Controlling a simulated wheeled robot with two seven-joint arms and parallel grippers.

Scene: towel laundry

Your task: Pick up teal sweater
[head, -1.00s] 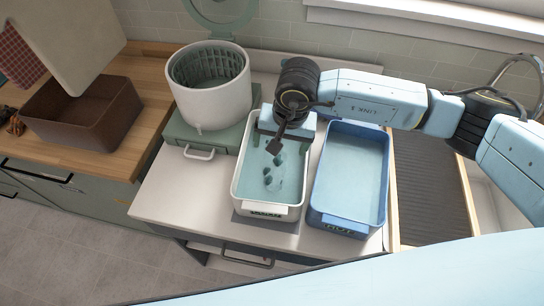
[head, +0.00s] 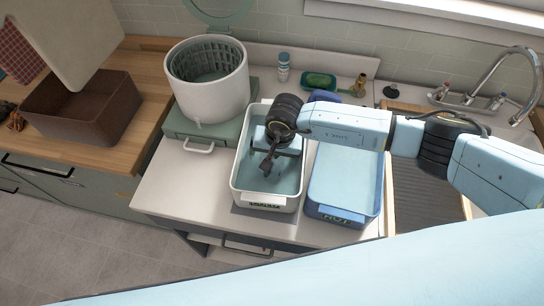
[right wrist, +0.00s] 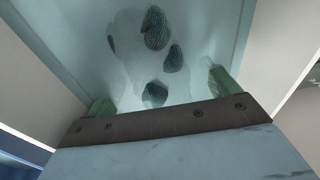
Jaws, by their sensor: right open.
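Several dark teal, textured lumps of the teal sweater (right wrist: 155,30) show through pale water and foam in the right wrist view. They lie in the white basin (head: 240,195), left of the blue basin. My right gripper (head: 268,162) points down into the white basin and hides the sweater in the head view. The lumps lie mostly beyond the fingertips. My left gripper is not in view.
The blue basin (head: 345,216) with water stands close on the right, under my right arm. A white drum with a basket (head: 208,95) stands behind left. A brown bin (head: 85,125) is on the wooden counter. The sink tap (head: 515,70) is at the far right.

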